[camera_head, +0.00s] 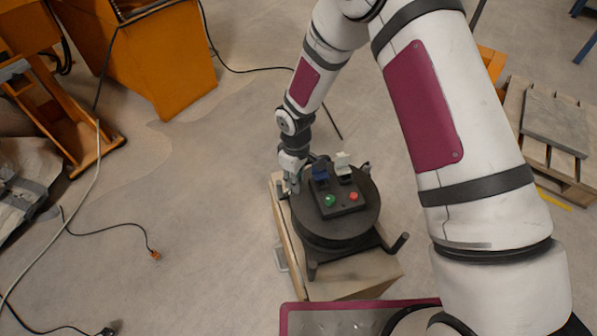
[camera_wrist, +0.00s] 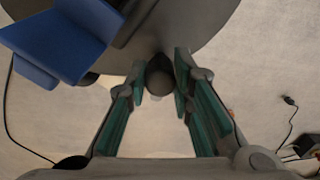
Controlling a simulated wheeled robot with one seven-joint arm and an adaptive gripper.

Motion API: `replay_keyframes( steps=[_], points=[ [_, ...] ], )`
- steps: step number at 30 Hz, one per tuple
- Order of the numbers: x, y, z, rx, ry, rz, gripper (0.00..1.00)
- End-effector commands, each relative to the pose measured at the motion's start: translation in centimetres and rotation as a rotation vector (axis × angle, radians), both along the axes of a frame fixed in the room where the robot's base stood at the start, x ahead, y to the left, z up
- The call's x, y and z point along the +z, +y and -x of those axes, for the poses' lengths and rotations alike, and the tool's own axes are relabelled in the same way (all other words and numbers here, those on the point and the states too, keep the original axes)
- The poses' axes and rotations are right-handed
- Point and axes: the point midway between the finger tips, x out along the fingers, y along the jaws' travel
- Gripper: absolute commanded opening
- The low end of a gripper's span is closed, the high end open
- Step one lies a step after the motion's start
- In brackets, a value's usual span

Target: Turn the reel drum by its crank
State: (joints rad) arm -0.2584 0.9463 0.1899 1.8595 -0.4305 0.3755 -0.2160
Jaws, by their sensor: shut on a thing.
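The reel drum (camera_head: 369,212) is a dark round disc lying flat on a dark frame. In the wrist view its grey disc (camera_wrist: 205,25) fills the top edge. My gripper (camera_head: 293,184) points down at the drum's left rim. In the wrist view my gripper (camera_wrist: 161,76) has its green-padded fingers shut on the dark rounded knob of the crank (camera_wrist: 160,82), beside the disc's edge. The fingers hide the crank in the head view.
A wooden box (camera_head: 350,278) is under the frame. Orange machines (camera_head: 160,65) stand upper left, a pallet (camera_head: 550,140) at right. Cables cross the floor.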

Motion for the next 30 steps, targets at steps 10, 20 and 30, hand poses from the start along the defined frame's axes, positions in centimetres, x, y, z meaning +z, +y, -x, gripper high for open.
replay_keyframes(
  steps=[10, 20, 30],
  points=[
    [-0.02, 0.15, 1.06, 0.085, 0.001, 0.0, 0.0],
    [-0.03, 0.14, 1.11, 0.09, 0.001, 0.0, 0.0],
    [-0.02, 0.14, 1.08, 0.089, 0.001, 0.0, 0.42]
  ],
)
